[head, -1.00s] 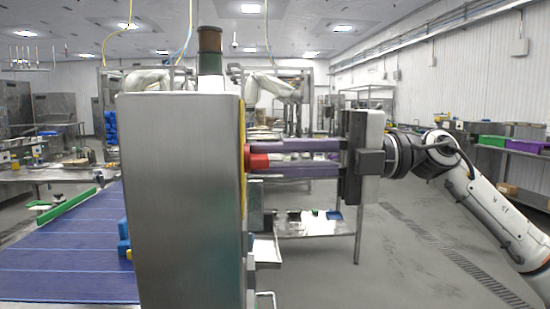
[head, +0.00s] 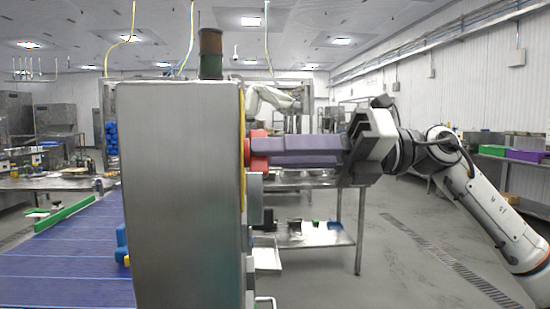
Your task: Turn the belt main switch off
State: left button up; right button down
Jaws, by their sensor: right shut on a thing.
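The belt main switch is a red knob (head: 258,155) on a yellow plate (head: 243,150), on the right side of a tall steel cabinet (head: 182,190). I see it edge-on. My right gripper (head: 268,152) comes in from the right with long purple fingers. It is shut on the red knob, and its wrist is tilted. The fingers partly hide the knob, so its marked position cannot be read. My left gripper is not in view.
A purple-blue conveyor belt (head: 65,255) with a green side rail (head: 65,214) lies left of the cabinet. A signal light (head: 210,52) stands on top. A steel table (head: 325,236) is behind my right gripper. The floor at the right is open.

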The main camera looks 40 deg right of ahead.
pick_arm(q)
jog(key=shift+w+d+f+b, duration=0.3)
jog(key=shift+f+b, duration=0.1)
jog(key=shift+b, duration=0.45)
pick_arm(e)
jog(key=shift+n, duration=4)
jog(key=c, duration=1.8)
grip_release()
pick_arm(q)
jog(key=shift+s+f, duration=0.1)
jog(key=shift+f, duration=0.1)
pick_arm(e)
jog(key=shift+o, duration=0.2)
